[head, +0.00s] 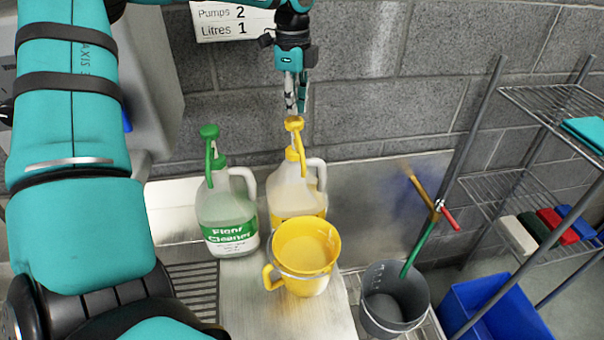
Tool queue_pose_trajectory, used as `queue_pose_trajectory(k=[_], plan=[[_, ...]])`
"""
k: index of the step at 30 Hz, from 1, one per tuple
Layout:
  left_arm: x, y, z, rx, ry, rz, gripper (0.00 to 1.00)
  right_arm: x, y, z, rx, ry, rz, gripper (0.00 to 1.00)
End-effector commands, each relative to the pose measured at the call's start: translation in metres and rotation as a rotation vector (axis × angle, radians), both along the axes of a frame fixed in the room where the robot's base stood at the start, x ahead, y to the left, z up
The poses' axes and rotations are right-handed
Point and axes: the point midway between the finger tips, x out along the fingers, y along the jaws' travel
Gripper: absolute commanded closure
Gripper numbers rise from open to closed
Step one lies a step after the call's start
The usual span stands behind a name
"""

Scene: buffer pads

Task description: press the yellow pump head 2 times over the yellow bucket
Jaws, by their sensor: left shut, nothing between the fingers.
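The yellow pump head (294,124) tops a translucent jug (296,190) with a yellow label, standing on the metal counter. The yellow bucket (305,257) stands in front of that jug, with its handle to the left and what looks like yellow content inside. My left gripper (295,108) points down directly above the yellow pump head. Its fingers are closed together and hold nothing. The fingertips are very close to the pump head's top; I cannot tell whether they touch it. My right gripper is not in view.
A jug of floor cleaner (228,220) with a green pump head (209,131) stands left of the yellow one. A grey bucket (395,297) with a green-handled tool is at right. A wire shelf (540,110) and blue crate (495,305) are further right. A sign (232,22) hangs behind.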

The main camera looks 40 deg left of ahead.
Motion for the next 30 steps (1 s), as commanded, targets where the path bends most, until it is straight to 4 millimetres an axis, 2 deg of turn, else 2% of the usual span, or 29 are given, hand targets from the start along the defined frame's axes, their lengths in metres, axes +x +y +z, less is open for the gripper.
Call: queue_pose_trajectory(k=[30], plan=[[-0.001,0.0,-0.047,-0.001,0.003,0.0,1.0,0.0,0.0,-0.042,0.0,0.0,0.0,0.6]])
